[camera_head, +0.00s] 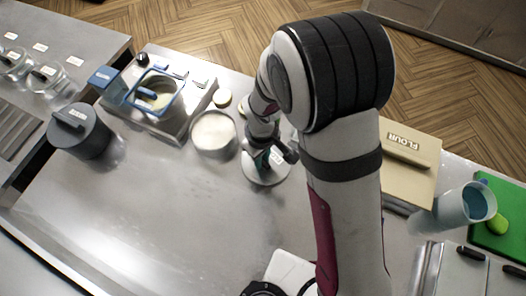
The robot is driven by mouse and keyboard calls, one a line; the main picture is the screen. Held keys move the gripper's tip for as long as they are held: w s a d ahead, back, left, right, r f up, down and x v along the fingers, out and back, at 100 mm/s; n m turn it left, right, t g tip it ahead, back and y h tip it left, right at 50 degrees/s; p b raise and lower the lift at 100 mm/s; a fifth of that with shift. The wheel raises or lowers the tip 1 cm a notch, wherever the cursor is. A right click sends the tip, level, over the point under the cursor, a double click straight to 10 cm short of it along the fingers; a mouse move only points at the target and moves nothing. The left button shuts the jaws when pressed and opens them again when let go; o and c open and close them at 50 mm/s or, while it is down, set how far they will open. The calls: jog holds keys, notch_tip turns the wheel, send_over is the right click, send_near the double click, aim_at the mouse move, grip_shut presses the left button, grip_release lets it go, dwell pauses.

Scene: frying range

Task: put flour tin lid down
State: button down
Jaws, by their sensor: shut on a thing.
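The flour tin lid looks to be the round, pale metal disc (257,174) under my gripper, left of centre. My gripper (272,158) points down over its middle and is shut on it; the fingers and the grip point are mostly hidden by my own wrist. A small teal and white patch shows by the fingers. Whether the disc touches the worktop cannot be told. Just left of it stands an open round tin (213,132) with white powder inside.
A blue cup (450,209) and green board (512,245) are beyond. The front-left worktop is clear.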

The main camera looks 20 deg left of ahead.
jog(key=shift+f, duration=0.1)
jog(key=c, duration=0.8)
grip_release()
notch_tip(320, 180, up, 12)
jog(key=s+d+r+m, duration=0.1)
jog(key=d+r+m, duration=0.45)
jog(key=d, duration=0.35)
jog(key=s+d+m, duration=0.3)
jog(key=m, duration=0.1)
jog(key=s+d+r+m+y, duration=0.1)
jog(key=s+d+m, duration=0.3)
jog(key=m, duration=0.1)
jog(key=s+d+r+m, duration=0.1)
jog(key=s+d+m, duration=0.3)
jog(key=shift+s+d+r+m+y, duration=0.1)
jog(key=shift+r+m+y, duration=0.15)
jog(key=shift+m+y, duration=0.15)
